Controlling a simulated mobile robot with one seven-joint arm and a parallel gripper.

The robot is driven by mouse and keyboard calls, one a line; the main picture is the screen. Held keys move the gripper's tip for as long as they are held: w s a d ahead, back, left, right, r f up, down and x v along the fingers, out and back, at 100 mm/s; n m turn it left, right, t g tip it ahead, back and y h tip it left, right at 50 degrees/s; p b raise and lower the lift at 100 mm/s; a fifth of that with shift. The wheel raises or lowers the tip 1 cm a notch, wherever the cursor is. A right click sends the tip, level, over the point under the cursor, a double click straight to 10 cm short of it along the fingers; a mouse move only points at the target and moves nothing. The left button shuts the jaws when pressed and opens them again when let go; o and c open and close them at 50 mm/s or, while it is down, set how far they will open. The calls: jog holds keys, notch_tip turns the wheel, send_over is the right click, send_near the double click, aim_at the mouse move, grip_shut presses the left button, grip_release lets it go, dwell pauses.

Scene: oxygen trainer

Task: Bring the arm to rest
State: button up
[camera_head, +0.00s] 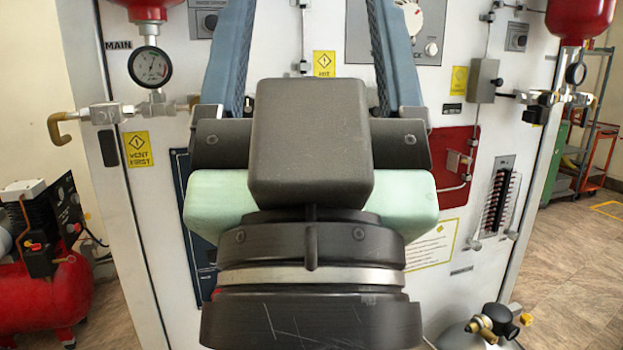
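My gripper (311,22) fills the middle of the head view, seen from behind its dark body. Its two blue-grey fingers with black textured inner pads stand wide apart and point up and away toward the trainer panel. Their tips are cut off by the top edge. The white oxygen trainer panel (285,35) stands behind the gripper. I cannot tell the gap between the fingers and the panel. My gripper hides the panel's middle.
A pressure gauge (150,67) and brass-ended pipe (62,128) stick out at left. A red vessel (580,18) hangs at upper right. A red compressor (45,295) stands at lower left. A brass valve (497,320) is at lower right. Open floor (575,265) lies at right.

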notch_tip(320, 180, up, 20)
jog(key=p, duration=1.7)
jog(key=shift+f, duration=0.25)
